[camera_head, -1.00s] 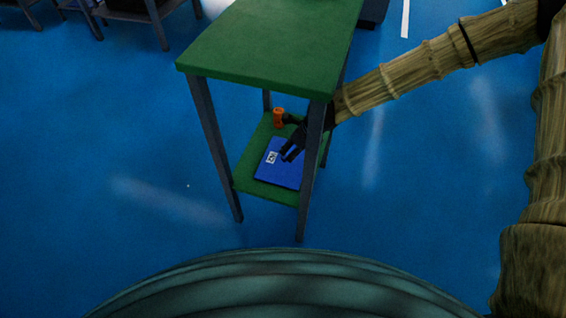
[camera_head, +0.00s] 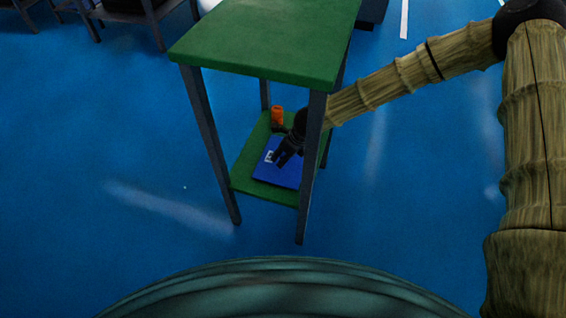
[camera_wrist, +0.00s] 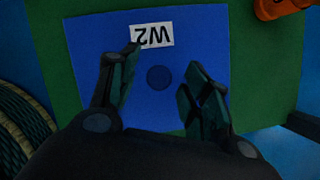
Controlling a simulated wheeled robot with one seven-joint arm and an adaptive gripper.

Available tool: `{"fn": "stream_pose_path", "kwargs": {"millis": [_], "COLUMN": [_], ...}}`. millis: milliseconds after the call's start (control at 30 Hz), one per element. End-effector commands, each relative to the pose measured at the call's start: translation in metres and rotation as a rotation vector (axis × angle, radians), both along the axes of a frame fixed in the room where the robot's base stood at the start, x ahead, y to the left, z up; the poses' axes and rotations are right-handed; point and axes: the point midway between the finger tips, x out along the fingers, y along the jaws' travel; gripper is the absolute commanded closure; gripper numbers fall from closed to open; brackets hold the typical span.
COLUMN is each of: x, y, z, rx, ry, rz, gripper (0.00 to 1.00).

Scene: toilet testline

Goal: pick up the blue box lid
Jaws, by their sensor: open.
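The blue box lid (camera_head: 272,173) lies flat on the green lower shelf of a small table in the head view. In the wrist view the lid (camera_wrist: 100,48) shows a white label marked W2 (camera_wrist: 153,35) and a dark round spot (camera_wrist: 159,78) near its middle. My gripper (camera_head: 281,160) is over the lid under the tabletop, partly hidden by a table leg in the head view. In the wrist view my gripper (camera_wrist: 158,80) is open and empty, its fingers on either side of the round spot. I cannot tell whether the fingertips touch the lid.
The green tabletop (camera_head: 265,40) stands above the lower shelf (camera_head: 243,177), with grey legs (camera_head: 312,160) at the corners. An orange object (camera_head: 277,116) stands at the back of the shelf; it also shows in the wrist view (camera_wrist: 280,8). Blue floor surrounds the table.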

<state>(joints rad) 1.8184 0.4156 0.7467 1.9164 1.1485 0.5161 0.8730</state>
Motion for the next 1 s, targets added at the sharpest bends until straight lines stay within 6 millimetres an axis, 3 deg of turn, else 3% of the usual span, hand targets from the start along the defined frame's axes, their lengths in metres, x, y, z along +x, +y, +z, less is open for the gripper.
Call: {"fn": "stream_pose_path", "kwargs": {"millis": [133, 300, 400, 767, 1000], "x": [0.0, 0.0, 0.0, 0.0, 0.0], "y": [0.0, 0.0, 0.0, 0.0, 0.0], "z": [0.001, 0.001, 0.001, 0.005, 0.023], "rx": [0.0, 0.0, 0.0, 0.0, 0.0], "ry": [0.0, 0.0, 0.0, 0.0, 0.0], "rz": [0.0, 0.001, 0.001, 0.001, 0.001], "gripper": [0.56, 0.86, 1.0, 1.0, 1.0]}}
